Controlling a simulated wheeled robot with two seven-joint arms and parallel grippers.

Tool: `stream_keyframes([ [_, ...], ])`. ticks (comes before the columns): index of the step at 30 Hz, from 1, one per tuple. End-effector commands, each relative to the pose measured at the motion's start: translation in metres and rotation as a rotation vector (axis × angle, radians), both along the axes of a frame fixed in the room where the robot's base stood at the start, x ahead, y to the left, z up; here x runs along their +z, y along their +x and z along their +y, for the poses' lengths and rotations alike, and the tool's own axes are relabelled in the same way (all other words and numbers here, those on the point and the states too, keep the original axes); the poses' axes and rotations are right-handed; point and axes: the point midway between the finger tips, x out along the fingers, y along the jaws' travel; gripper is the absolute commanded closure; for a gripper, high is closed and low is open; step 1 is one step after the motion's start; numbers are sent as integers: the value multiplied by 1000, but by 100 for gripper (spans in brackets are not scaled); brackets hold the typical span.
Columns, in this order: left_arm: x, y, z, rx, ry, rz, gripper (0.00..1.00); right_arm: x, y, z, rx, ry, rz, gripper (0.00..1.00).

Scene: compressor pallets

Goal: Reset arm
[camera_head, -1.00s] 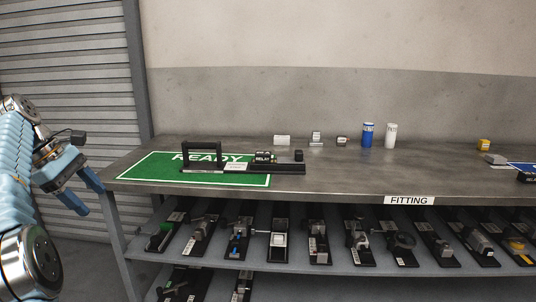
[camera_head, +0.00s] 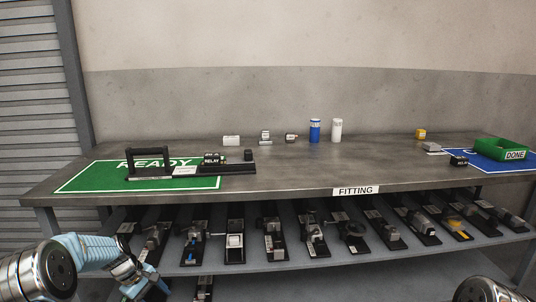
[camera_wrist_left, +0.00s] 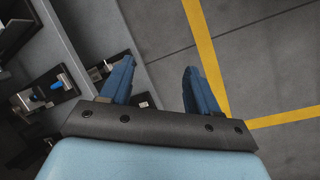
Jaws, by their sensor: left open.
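My left arm comes in at the lower left of the head view. Its gripper (camera_head: 146,287) is low in front of the bench, beside the lower shelf and partly cut off by the frame's bottom edge. In the left wrist view my left gripper (camera_wrist_left: 158,72) has its two blue fingers spread apart with nothing between them, above the grey floor. Part of my right arm shows at the bottom right of the head view; its gripper is out of frame.
The lower shelf (camera_head: 262,258) holds several fixtures. Floor with yellow lines (camera_wrist_left: 205,45) is clear.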

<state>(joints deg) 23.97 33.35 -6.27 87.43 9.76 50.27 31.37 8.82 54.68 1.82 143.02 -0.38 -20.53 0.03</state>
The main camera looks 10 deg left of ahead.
Motion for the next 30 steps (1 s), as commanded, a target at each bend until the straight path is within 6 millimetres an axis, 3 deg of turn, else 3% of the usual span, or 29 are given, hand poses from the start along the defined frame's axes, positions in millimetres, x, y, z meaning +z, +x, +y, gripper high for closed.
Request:
stream_keyframes([
  [1,-31,-6,-29,-72,8,5,39,0,0,0,0,0,0,43],
  [6,-116,-42,-122,-327,57,-31,39,0,0,0,0,0,0,43],
  [10,-162,-94,-193,-544,79,-76,39,0,0,0,0,0,0,43],
  [15,-190,-173,-264,-807,88,-157,39,0,0,0,0,0,0,43],
  [18,-193,-208,-288,-912,84,-200,39,0,0,0,0,0,0,43],
  [21,-192,-229,-301,-973,82,-229,39,0,0,0,0,0,0,43],
  [30,-191,-237,-305,-996,82,-245,39,0,0,0,0,0,0,43],
])
